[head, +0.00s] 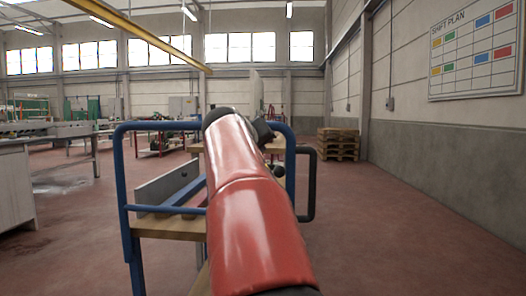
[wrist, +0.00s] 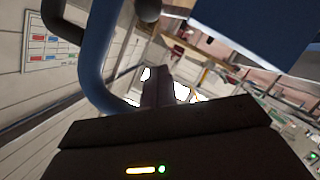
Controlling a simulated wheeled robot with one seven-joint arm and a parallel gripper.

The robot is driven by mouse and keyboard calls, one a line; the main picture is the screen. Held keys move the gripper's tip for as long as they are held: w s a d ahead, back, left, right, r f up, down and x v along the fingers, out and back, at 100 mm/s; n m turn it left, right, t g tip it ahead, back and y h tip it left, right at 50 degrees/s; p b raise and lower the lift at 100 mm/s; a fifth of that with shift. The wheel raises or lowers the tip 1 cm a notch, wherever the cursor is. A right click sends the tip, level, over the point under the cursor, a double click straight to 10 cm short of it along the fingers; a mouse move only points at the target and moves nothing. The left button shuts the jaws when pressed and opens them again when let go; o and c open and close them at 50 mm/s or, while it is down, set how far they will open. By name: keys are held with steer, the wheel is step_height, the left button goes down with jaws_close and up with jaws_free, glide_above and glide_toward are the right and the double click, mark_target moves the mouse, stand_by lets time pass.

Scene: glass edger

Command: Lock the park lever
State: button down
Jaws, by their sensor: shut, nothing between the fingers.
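A dark round knob (head: 278,171), which looks like the end of the park lever, shows just right of my red arm in the head view, by the blue-framed cart (head: 124,190). In the wrist view a dark ball (wrist: 148,9), likely the same knob, is at the top edge, beyond my fingers and slightly left. The lever's shaft and pivot are not clear, so its position cannot be told. My gripper (wrist: 158,72) is shut and empty, and appears apart from the knob. In the head view my arm hides most of the gripper.
A black loop handle (head: 313,185) stands at the cart's right side. A blue tube (wrist: 92,55) of the cart passes close on the left in the wrist view. Stacked pallets (head: 338,144) stand farther back. The floor to the right is clear.

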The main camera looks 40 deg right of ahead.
steer(key=v, duration=0.8)
steer(key=shift+s, duration=0.3)
steer(key=shift+d, duration=0.15)
steer(key=s+a+f+n+y+p, duration=0.1)
steer(key=s+a+f+y, duration=0.3)
steer(key=a+f, duration=0.5)
steer(key=s+a+f+n+g+y+p, duration=0.1)
steer(key=s+a+f+n+y+p, duration=0.1)
steer(key=s+a+f, duration=0.4)
steer(key=s+a+f+n+y+p, duration=0.1)
steer(key=s+a+f+y+p, duration=0.3)
steer(key=a+f, duration=1)
step_height(320, 180, down, 3)
steer(key=s+y, duration=0.2)
steer(key=y, duration=0.1)
steer(key=shift+r, duration=0.25)
